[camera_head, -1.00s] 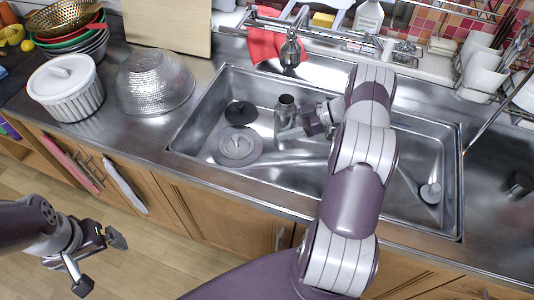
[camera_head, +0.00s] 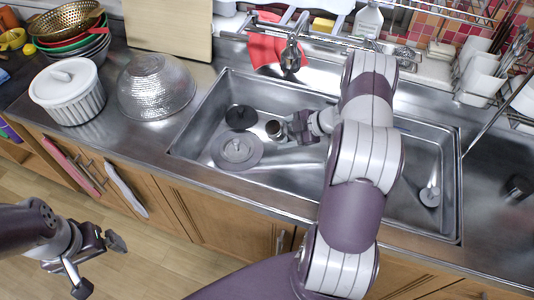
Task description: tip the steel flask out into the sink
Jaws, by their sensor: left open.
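The steel flask (camera_head: 274,129) is over the left part of the sink (camera_head: 262,185), tilted with its open mouth toward the left. Most of its body is hidden behind my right gripper (camera_head: 292,130), which is shut on it. I cannot tell whether anything runs out of the mouth. My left gripper (camera_head: 99,266) is open and empty, low at the left, in front of the cabinets and away from the flask.
A round grey lid-like disc (camera_head: 237,150) and a black drain piece (camera_head: 240,117) lie in the sink's left part. The faucet (camera_head: 292,55) stands behind it.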

